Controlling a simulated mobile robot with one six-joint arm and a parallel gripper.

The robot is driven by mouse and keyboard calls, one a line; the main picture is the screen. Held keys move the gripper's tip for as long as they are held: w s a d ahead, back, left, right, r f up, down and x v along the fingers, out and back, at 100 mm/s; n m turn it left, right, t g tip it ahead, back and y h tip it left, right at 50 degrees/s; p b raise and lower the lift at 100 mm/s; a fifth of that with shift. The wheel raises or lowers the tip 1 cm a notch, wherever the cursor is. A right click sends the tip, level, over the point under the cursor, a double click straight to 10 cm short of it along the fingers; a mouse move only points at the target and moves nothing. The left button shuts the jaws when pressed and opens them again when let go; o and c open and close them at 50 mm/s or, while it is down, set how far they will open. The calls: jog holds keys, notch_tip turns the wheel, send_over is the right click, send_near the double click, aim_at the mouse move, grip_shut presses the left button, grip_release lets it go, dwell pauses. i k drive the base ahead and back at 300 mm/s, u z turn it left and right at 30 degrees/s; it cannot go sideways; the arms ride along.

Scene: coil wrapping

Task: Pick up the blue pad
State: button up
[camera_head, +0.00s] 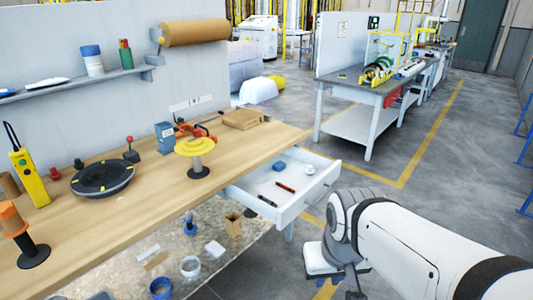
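A small blue block-like item (279,167), the likely blue pad, lies in the open white drawer (298,205), near its back left. It is small in this view, so I cannot make out its exact shape. My white arm (400,240) comes in from the lower right, and its near joints stand in front of and to the right of the drawer. The lower end of my arm is at the bottom edge, well apart from the blue item. Its fingers do not show clearly, and I see nothing held.
The drawer also holds a white round item (309,169), an orange-brown tool (285,187) and a dark tool (267,201). The wooden bench top (150,190) above carries a yellow-topped spool (195,147) and a black coil (102,179). Open floor lies right of the drawer.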

aim_at(279, 165)
jog(key=z, duration=0.05)
jog(key=i, duration=1)
jog(key=u, duration=3.55)
jog(key=k, duration=1.55)
jog(key=z, duration=1.6)
